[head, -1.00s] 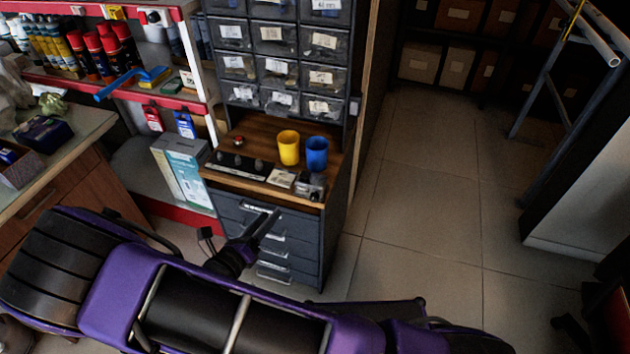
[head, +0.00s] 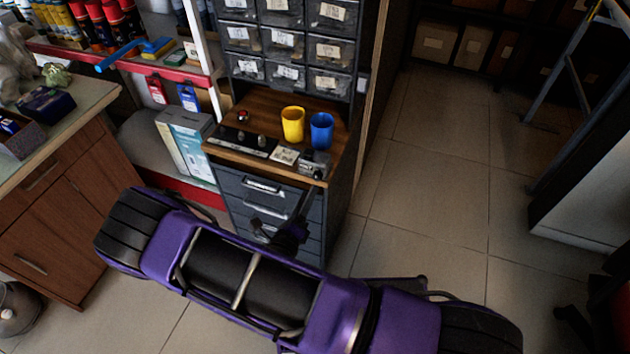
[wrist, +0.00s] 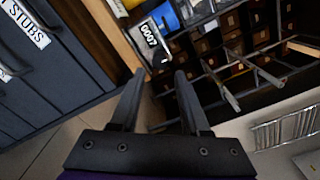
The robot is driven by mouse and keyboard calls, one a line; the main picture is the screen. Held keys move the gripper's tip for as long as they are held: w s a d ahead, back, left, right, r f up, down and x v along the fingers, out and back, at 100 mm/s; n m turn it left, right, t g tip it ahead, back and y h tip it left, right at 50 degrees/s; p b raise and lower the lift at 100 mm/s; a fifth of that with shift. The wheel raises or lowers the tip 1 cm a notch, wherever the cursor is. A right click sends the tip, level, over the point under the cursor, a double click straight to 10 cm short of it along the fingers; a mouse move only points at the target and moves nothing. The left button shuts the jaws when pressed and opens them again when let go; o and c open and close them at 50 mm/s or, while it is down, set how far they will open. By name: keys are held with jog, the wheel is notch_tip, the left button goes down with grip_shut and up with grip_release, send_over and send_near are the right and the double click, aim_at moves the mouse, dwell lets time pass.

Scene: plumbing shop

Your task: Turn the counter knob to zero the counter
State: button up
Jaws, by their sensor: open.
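The counter (head: 315,163) is a small grey box at the front right corner of the wooden worktop. In the wrist view the counter (wrist: 152,44) shows a pale face with dark digits, turned sideways, that seem to read 0007. In the head view my gripper is dark against the drawer fronts, below the counter, and partly hidden by my arm.
A yellow cup (head: 292,124) and a blue cup (head: 320,130) stand behind the counter. A paper card (head: 285,156) and a black strip with knobs (head: 243,141) lie to its left. Drawers (head: 262,187) are below. Open floor (head: 430,205) is on the right.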

aim_at(316, 179)
jog(key=x, duration=0.6)
grip_shut()
